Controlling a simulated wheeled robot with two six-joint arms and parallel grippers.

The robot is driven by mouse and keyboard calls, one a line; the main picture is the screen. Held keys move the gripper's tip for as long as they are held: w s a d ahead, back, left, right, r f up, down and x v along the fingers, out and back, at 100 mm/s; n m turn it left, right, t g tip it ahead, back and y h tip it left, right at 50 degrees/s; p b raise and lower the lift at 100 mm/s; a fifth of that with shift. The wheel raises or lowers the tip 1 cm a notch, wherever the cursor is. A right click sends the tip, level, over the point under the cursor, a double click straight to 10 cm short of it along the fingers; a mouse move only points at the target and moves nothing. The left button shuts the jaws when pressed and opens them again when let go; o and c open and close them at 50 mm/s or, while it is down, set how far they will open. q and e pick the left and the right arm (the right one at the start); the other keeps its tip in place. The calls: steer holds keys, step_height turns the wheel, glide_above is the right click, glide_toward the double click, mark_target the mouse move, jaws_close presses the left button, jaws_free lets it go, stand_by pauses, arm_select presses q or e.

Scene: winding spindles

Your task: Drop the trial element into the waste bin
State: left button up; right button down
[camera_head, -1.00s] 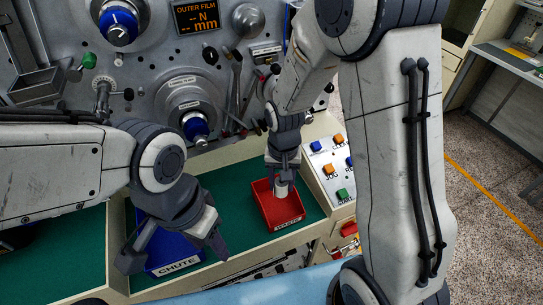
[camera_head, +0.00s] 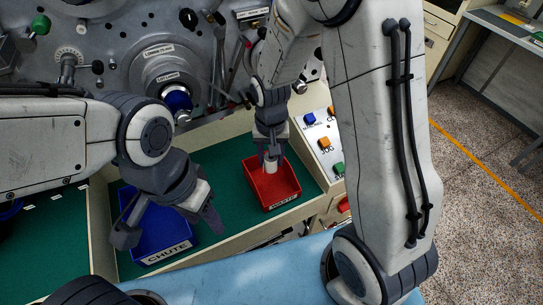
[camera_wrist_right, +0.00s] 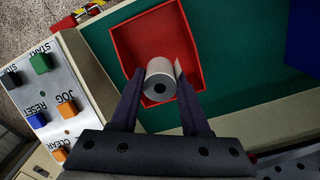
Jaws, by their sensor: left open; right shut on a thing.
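The trial element looks like a small pale grey cylinder with a dark hole in its end; it shows in the right wrist view (camera_wrist_right: 161,72) and small in the head view (camera_head: 270,166). My right gripper (camera_head: 270,163) is shut on it, one finger on each side, pointing down. The cylinder is over the red waste bin (camera_head: 284,192), whose open top and inner walls show around it in the right wrist view (camera_wrist_right: 150,38). I cannot tell exactly how deep it sits relative to the rim. My left gripper (camera_head: 168,226) is open and empty over the blue chute bin (camera_head: 160,238).
A button panel (camera_head: 322,140) stands to the right of the waste bin. The machine face with a blue-tipped spindle (camera_head: 177,100) and levers rises behind. The green worktop (camera_head: 225,165) is clear between the two bins. A light blue surface (camera_head: 230,265) lies in front.

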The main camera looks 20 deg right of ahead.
mark_target(271, 171)
steer(key=shift+f+b, duration=1.95)
steer(key=shift+f, duration=0.95)
steer(key=shift+c, duration=1.5)
jaws_free()
step_height(271, 171, up, 10)
steer(key=shift+r+b, duration=0.25)
steer(key=shift+b, duration=0.2)
steer(key=shift+d, duration=0.1)
